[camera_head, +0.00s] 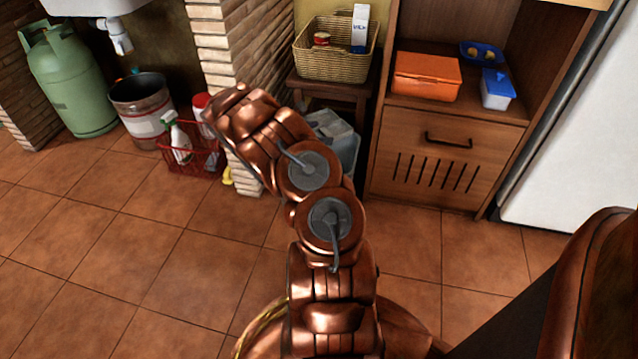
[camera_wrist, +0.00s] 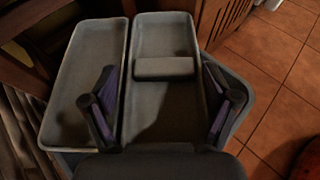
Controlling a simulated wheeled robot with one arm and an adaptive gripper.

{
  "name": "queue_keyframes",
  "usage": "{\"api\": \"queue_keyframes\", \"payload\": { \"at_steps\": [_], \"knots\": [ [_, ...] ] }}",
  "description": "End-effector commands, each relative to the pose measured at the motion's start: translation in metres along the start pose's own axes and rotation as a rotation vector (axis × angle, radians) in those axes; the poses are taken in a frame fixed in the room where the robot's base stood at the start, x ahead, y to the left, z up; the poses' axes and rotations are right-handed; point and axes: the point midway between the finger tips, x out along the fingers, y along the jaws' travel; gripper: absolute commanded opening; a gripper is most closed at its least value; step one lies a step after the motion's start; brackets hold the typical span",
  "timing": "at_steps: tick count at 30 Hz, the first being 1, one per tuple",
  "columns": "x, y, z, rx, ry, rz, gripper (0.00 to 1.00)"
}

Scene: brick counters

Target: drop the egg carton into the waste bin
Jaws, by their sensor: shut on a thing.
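The waste bin is blue-grey; part of it shows in the head view (camera_head: 347,150) behind my arm, by the small wooden stand. In the wrist view its rim (camera_wrist: 243,100) and two long grey compartments lie below my gripper (camera_wrist: 158,68). A pale grey block, which I take for the egg carton (camera_wrist: 165,69), shows between my fingers, over the right compartment. The fingers stand wide around it; their contact with it is hard to see. The head view does not show the fingers or the carton, as my arm hides them.
A wooden cabinet (camera_head: 440,165) with an orange box (camera_head: 426,76) stands right of the bin. The stand holds a wicker basket (camera_head: 334,58). A brick pillar (camera_head: 222,50), red crate (camera_head: 190,162) and bucket (camera_head: 141,103) are left. The tiled floor (camera_head: 130,270) is clear at front left.

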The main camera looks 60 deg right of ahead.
Motion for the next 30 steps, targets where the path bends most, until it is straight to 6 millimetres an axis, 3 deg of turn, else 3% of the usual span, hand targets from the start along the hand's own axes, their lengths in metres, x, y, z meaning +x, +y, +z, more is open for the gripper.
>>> {"api": "queue_keyframes", "payload": {
  "at_steps": [12,24,25,30],
  "knots": [
    [0.017,-0.001,-0.042,-0.002,0.0,-0.002,0.6],
    [0.019,-0.001,-0.047,0.0,0.0,-0.001,0.6],
    [0.019,-0.001,-0.047,-0.001,0.0,-0.001,0.87],
    [0.019,0.0,-0.047,0.0,0.0,-0.001,1.0]
  ]
}}
